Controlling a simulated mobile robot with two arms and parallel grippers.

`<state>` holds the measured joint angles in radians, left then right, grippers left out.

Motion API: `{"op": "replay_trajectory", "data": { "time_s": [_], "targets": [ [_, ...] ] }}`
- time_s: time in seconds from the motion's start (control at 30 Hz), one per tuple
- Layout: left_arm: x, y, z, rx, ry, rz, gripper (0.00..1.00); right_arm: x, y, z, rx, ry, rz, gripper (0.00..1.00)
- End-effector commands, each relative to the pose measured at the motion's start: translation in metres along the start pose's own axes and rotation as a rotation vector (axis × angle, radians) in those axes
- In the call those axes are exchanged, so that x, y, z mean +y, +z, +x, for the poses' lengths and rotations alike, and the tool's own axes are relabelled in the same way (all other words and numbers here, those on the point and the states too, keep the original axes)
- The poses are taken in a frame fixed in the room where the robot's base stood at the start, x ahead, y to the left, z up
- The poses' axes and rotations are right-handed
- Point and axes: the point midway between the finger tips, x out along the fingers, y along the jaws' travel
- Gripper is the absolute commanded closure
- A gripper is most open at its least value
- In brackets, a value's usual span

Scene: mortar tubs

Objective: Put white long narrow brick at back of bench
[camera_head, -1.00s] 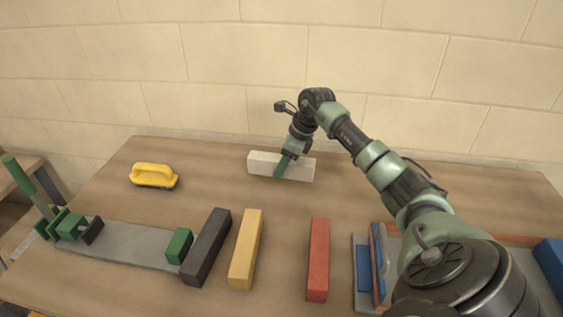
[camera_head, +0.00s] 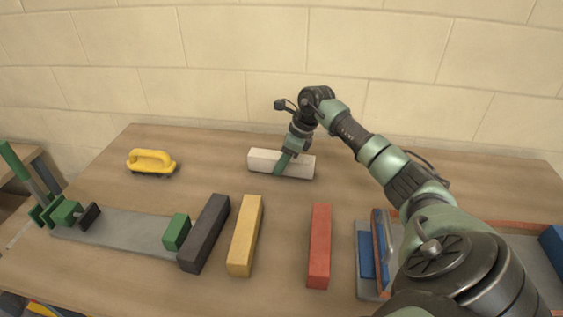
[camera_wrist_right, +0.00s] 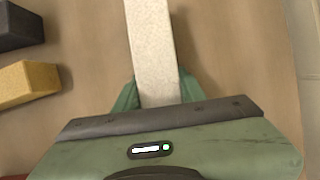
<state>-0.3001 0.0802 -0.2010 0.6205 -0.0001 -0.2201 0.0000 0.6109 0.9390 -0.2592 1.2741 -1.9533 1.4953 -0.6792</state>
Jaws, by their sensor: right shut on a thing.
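The white long narrow brick (camera_head: 299,165) is at the back of the wooden bench (camera_head: 330,190), lying roughly parallel to the wall. My right gripper (camera_head: 280,167) is shut on the brick near its middle, coming from above. In the right wrist view the brick (camera_wrist_right: 152,50) runs up from between the green fingers (camera_wrist_right: 155,95). Whether the brick touches the bench top is hard to tell. My left gripper is not in view.
A yellow-handled float (camera_head: 152,162) lies at the back left. Dark (camera_head: 205,233), yellow (camera_head: 245,235) and red (camera_head: 319,245) bricks lie in front. A grey plate with green clamp blocks (camera_head: 120,232) is at front left. A blue-and-orange item (camera_head: 372,255) is at front right. The wall rises behind the bench.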

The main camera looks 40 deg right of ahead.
Motion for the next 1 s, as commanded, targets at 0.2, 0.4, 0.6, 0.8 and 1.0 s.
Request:
{"op": "replay_trajectory", "data": {
  "time_s": [0.2,0.4,0.6,0.8,1.0],
  "targets": [
    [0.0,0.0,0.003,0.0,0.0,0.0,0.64,-0.001,0.0,0.002,-0.004,-0.003,0.0,1.0],
    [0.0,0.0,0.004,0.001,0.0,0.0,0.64,-0.001,-0.001,0.004,-0.004,-0.003,0.0,0.46],
    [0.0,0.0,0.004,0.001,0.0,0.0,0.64,-0.001,-0.002,0.005,-0.002,-0.001,0.0,0.35],
    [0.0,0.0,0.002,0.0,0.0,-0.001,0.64,0.0,-0.003,0.004,0.004,0.001,0.0,0.35],
    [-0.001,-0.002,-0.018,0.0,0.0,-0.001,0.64,-0.001,-0.001,-0.028,0.003,-0.002,0.0,0.35]
  ]
}}
